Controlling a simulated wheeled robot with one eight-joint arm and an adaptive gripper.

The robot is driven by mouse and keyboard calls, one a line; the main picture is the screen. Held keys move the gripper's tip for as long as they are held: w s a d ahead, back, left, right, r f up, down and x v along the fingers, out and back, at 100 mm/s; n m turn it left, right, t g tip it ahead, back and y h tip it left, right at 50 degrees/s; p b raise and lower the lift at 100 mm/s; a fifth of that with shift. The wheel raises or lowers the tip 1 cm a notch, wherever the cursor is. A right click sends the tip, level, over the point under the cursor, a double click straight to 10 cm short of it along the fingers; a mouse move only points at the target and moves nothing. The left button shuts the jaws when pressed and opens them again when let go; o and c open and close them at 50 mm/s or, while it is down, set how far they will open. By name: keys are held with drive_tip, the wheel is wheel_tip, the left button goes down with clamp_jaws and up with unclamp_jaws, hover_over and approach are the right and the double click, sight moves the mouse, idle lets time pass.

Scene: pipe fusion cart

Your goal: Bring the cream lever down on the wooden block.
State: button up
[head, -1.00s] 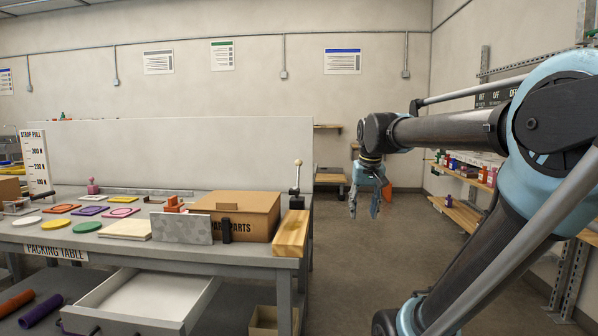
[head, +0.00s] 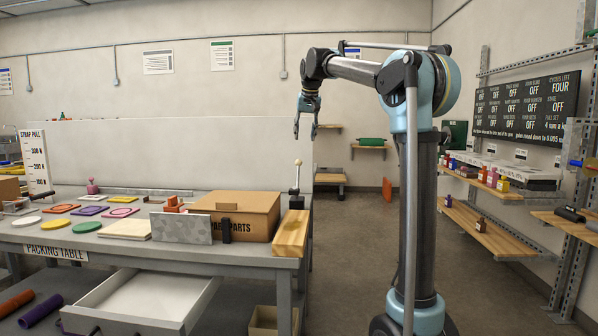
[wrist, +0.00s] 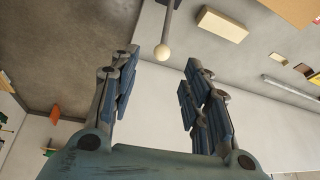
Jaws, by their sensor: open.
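The cream lever's round knob (head: 298,162) tops a dark stem, which stands roughly upright at the right end of the packing table. The wooden block (head: 291,234) lies at the table's right edge, in front of the lever and apart from the knob. My gripper (head: 305,136) hangs open and empty, fingers down, above the knob in the head view. In the wrist view the cream knob (wrist: 162,52) and its grey stem appear between the spread fingers of my gripper (wrist: 160,62). I cannot tell the distance left between the fingers and the knob.
A cardboard box (head: 262,212) stands just left of the lever. The drawer (head: 150,300) is open at the front. The floor (head: 345,240) right of the table is clear. Shelves (head: 480,225) line the right wall.

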sight(300, 162)
drive_tip(key=x, duration=1.1)
drive_tip(key=a+x, duration=0.1)
drive_tip(key=x, duration=0.5)
drive_tip(key=shift+w+a, duration=0.1)
drive_tip(key=shift+w, duration=0.3)
clamp_jaws()
